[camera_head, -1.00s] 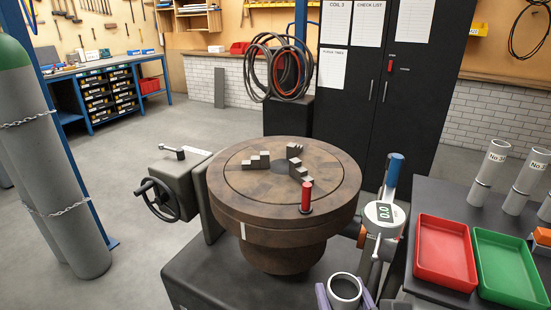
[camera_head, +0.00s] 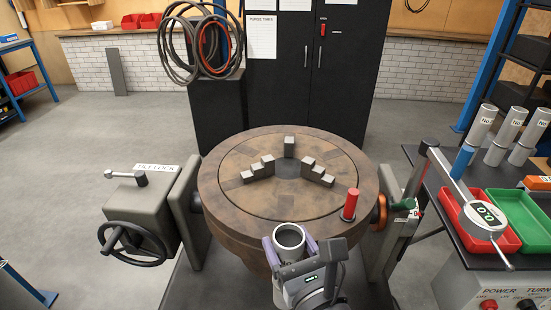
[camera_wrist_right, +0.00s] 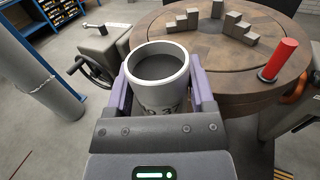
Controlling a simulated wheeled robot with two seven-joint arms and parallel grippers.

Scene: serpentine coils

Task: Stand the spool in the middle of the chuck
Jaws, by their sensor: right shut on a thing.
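The chuck (camera_head: 225,190) is a round brown table with several grey stepped jaws around a dark middle hole; it also shows at the top of the right wrist view (camera_wrist_right: 160,35). The spool is a grey hollow cylinder (camera_head: 289,238) with a pale rim, held upright. My right gripper (camera_head: 290,250) is shut on it, with purple fingers on both sides. In the right wrist view the spool (camera_wrist_right: 158,95) stands between the fingers (camera_wrist_right: 160,90). The spool is at the near edge of the chuck, short of the jaws. My left gripper is not in view.
A red-handled peg (camera_head: 350,204) stands on the chuck's near right rim. A handwheel (camera_head: 133,245) is at left. A dial gauge (camera_head: 483,215) hangs over the red and green trays (camera_head: 527,215) at right, with several grey tubes behind. The chuck's top is otherwise clear.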

